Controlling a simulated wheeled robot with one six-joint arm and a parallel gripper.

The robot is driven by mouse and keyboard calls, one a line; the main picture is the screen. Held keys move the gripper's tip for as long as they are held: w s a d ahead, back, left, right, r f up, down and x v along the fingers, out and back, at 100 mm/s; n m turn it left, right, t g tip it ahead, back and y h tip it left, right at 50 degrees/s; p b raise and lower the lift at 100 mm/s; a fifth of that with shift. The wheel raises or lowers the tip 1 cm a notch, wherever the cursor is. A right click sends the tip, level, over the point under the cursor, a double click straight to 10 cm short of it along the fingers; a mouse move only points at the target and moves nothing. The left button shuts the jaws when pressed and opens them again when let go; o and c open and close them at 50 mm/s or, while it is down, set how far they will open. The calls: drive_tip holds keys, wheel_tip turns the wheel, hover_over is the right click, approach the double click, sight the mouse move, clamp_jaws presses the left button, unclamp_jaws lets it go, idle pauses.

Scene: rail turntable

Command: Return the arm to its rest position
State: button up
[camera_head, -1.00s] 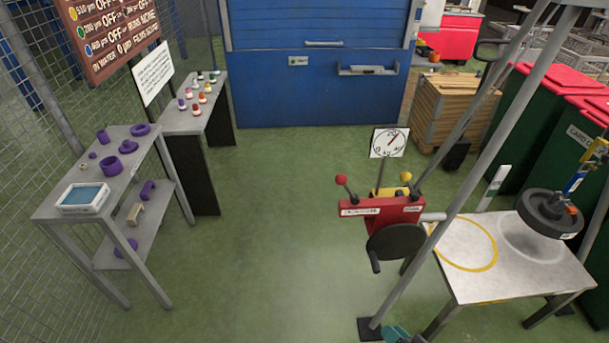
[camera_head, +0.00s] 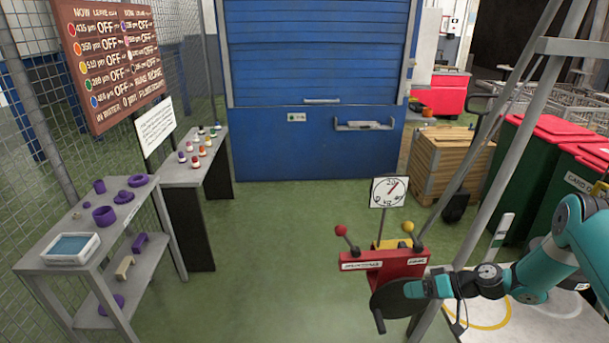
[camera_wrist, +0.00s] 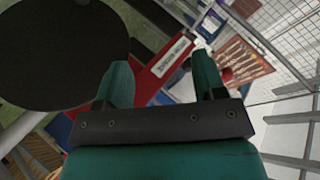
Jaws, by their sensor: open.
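My teal arm reaches in from the right in the head view. My gripper (camera_head: 412,289) is open and overlaps the right side of a black crank disc (camera_head: 388,302) on the red control stand (camera_head: 392,268). In the wrist view, my two teal fingers (camera_wrist: 161,80) are apart with nothing held between them. The black disc (camera_wrist: 60,50) lies to their left there, and the red stand with its white label (camera_wrist: 172,57) shows beyond the gap. I cannot tell whether a finger touches the disc.
A grey shelf (camera_head: 120,222) with purple parts stands at the left. A long table (camera_head: 190,172) with small coloured items stands behind it. A grey metal post (camera_head: 492,187) rises beside the stand. Green floor (camera_head: 265,250) is open in the middle.

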drive_tip(key=s+a+r+n+g+h+b, duration=0.1)
drive_tip(key=s+a+r+g+h+b, duration=0.15)
drive_tip(key=a+r, duration=0.65)
drive_tip(key=s+a+r+n+g+h+b, duration=0.1)
drive_tip(key=s+a+r+n, duration=0.15)
drive_tip(key=r, duration=1.15)
drive_tip(key=s+a+r+h+b, duration=0.1)
drive_tip(key=s+r, duration=0.2)
drive_tip(key=s, duration=0.5)
drive_tip(key=s+a+r+h, duration=0.1)
drive_tip(key=s+r, duration=0.2)
drive_tip(key=s, duration=0.6)
drive_tip(key=s+r+h+b, duration=0.1)
drive_tip(key=s+r, duration=0.1)
drive_tip(key=s, duration=0.6)
drive_tip(key=shift+s+a+r+h+b, duration=0.3)
drive_tip(key=shift+a+r+h, duration=0.05)
drive_tip(key=shift+a+r, duration=0.05)
drive_tip(key=shift+g, duration=0.25)
